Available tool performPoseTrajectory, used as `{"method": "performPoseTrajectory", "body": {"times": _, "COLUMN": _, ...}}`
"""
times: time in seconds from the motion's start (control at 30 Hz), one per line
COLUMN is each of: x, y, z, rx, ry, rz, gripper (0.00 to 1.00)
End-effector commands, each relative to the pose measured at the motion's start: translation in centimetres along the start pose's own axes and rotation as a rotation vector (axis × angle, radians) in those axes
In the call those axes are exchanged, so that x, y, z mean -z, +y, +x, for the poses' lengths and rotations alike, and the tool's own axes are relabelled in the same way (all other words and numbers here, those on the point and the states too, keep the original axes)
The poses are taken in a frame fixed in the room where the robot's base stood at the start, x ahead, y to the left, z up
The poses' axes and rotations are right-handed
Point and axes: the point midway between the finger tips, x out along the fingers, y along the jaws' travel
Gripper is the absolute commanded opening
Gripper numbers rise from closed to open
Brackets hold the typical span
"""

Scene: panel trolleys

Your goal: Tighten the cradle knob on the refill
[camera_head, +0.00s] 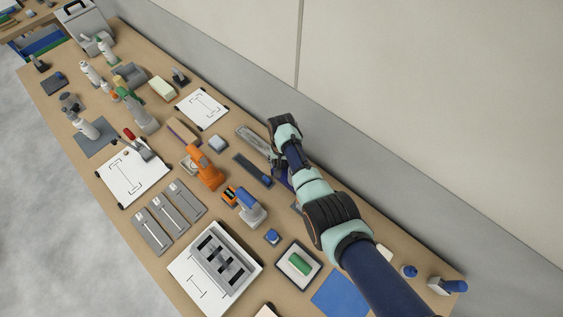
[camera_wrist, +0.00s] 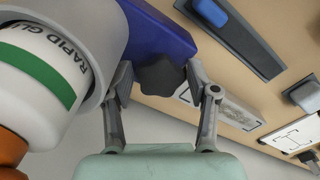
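In the wrist view, the refill is a white bottle (camera_wrist: 36,82) with a green band, the letters "RAPID GLU" and an orange part below. It sits inside a grey ring (camera_wrist: 108,38) of a cradle with a dark blue body (camera_wrist: 160,35). A dark lobed cradle knob (camera_wrist: 160,77) is on the blue body. My gripper (camera_wrist: 160,72) has one finger on each side of the knob. The fingers are apart, and a narrow gap shows on the left; contact on the right cannot be told. In the head view, my arm hides most of the cradle and gripper.
The long bench is crowded: an orange tool (camera_head: 206,172), a blue-grey tool (camera_head: 250,207), a dark bar with a blue grip (camera_head: 253,170) and a green block on a tray (camera_head: 300,263). A wall (camera_head: 400,180) runs close behind my arm. A blue mat (camera_head: 340,292) lies bare at the front.

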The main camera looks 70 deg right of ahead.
Motion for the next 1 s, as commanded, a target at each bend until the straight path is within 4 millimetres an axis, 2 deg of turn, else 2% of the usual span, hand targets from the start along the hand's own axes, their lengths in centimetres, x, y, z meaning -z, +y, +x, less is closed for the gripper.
{"method": "performPoseTrajectory", "body": {"times": 0.33, "x": 0.0, "y": 0.1, "z": -0.4, "rx": -0.003, "ry": -0.001, "rz": 0.001, "gripper": 0.69}}
{"method": "performPoseTrajectory", "body": {"times": 0.73, "x": 0.0, "y": 0.1, "z": -7.2, "rx": -0.003, "ry": -0.002, "rz": 0.001, "gripper": 0.69}}
{"method": "performPoseTrajectory", "body": {"times": 1.0, "x": 0.0, "y": 0.1, "z": -7.0, "rx": -0.002, "ry": -0.001, "rz": 0.000, "gripper": 0.69}}
